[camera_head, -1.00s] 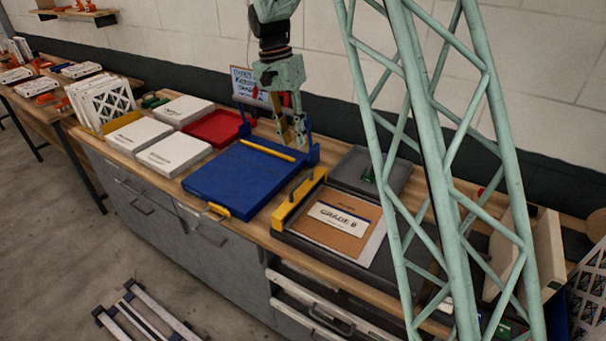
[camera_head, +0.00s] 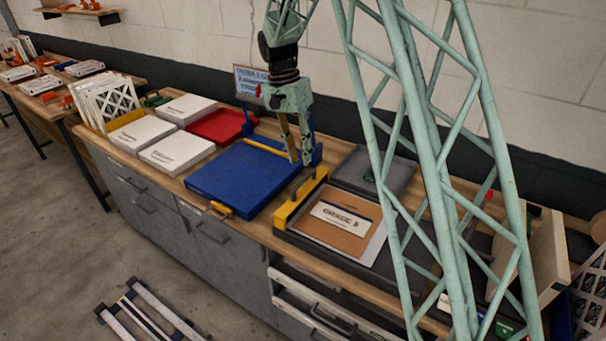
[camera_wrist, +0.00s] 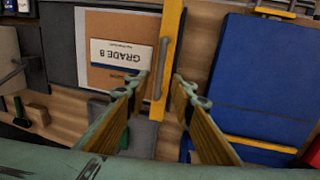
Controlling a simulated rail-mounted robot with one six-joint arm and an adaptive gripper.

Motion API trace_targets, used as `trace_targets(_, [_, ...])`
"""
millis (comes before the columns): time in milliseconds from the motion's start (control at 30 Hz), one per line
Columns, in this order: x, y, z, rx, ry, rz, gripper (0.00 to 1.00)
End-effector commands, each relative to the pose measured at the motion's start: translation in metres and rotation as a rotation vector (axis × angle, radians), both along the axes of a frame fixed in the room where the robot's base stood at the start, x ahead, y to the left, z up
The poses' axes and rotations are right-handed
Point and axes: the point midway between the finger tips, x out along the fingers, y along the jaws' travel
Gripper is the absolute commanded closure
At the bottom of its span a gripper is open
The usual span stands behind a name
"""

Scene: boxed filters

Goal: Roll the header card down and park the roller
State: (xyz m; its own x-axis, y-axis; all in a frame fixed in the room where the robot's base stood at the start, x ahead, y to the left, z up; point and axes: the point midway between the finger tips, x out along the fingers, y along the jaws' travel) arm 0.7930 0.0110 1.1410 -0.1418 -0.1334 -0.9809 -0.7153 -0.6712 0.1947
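A brown card with a white GRADE 8 header label (camera_head: 341,215) lies on the grey tray (camera_head: 340,257); the label also shows upside down in the wrist view (camera_wrist: 120,54). A yellow bar (camera_head: 294,205) with a grey handle runs along the left edge of this tray; the wrist view shows the handle (camera_wrist: 160,70) clearly. I cannot tell whether this bar is the roller. My gripper (camera_head: 298,160) hangs above the bar's far end, beside the blue tray. In the wrist view my gripper (camera_wrist: 161,86) is open and empty, with the handle seen between and beyond its fingertips.
A blue tray (camera_head: 240,180) with a yellow rod lies to the left. A red tray (camera_head: 215,127) and several white boxes (camera_head: 170,152) stand farther left. A dark grey tray (camera_head: 375,170) sits behind the card. An upright beige panel (camera_head: 550,255) stands at the right end.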

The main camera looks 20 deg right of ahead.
Motion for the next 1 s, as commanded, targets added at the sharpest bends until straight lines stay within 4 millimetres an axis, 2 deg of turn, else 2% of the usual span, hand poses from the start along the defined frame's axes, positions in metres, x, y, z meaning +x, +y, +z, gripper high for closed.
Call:
trace_targets(200, [-0.005,-0.004,-0.03,0.0,0.003,0.0,0.78])
trace_targets(500, [-0.009,-0.008,-0.06,-0.001,0.002,0.0,0.78])
trace_targets(700, [-0.01,-0.01,-0.069,0.0,0.0,0.0,0.78])
trace_targets(1000, [-0.01,-0.01,-0.07,0.0,0.0,0.0,0.78])
